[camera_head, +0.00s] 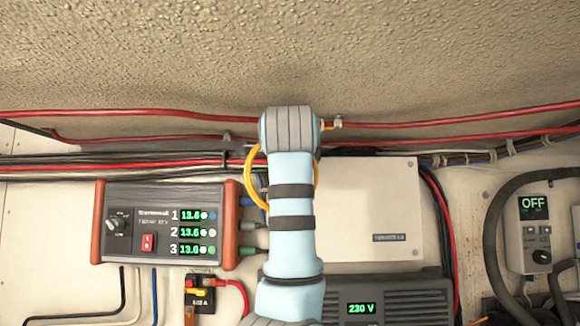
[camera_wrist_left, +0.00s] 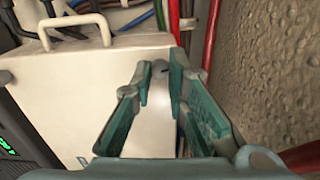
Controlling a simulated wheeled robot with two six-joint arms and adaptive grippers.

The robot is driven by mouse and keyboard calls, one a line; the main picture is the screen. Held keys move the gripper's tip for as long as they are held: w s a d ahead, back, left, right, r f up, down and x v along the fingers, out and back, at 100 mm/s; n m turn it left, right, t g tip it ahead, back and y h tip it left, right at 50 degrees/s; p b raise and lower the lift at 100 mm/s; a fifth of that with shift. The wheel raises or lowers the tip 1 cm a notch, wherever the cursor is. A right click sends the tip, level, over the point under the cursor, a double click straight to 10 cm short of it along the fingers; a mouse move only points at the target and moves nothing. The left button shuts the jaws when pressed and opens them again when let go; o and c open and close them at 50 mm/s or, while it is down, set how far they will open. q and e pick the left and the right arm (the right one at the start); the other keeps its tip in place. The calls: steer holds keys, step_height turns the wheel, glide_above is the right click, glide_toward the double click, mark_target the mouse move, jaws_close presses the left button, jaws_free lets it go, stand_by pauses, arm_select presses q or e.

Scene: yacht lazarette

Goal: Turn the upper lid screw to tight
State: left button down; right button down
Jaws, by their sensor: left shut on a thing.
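The pale lid (camera_head: 370,200) is the front of a box on the back wall, left of centre in the left wrist view (camera_wrist_left: 80,100). My left arm crosses its left part in the head view and hides that corner and my gripper's fingers. In the left wrist view my left gripper (camera_wrist_left: 161,72) has its teal fingers closing in at the tips near the lid's edge. A small part of the upper lid screw (camera_wrist_left: 164,69) shows between the tips; how far it is turned cannot be told. My right gripper is not in view.
A charger (camera_head: 165,225) with green numbers is left of my arm, and a dark 230 V unit (camera_head: 390,302) is below the lid. Red cables (camera_head: 450,121) run above the lid, near the textured upper surface (camera_head: 300,50). A yellow cable loop (camera_head: 254,180) is beside my arm.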

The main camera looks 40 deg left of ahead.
arm_select(q)
steer(key=shift+m, duration=1.2)
steer(key=c, duration=1.6)
jaws_free()
steer(key=shift+a, duration=0.1)
steer(key=shift+s, duration=0.1)
steer(key=v, duration=1.1)
steer(key=shift+s+d, duration=0.25)
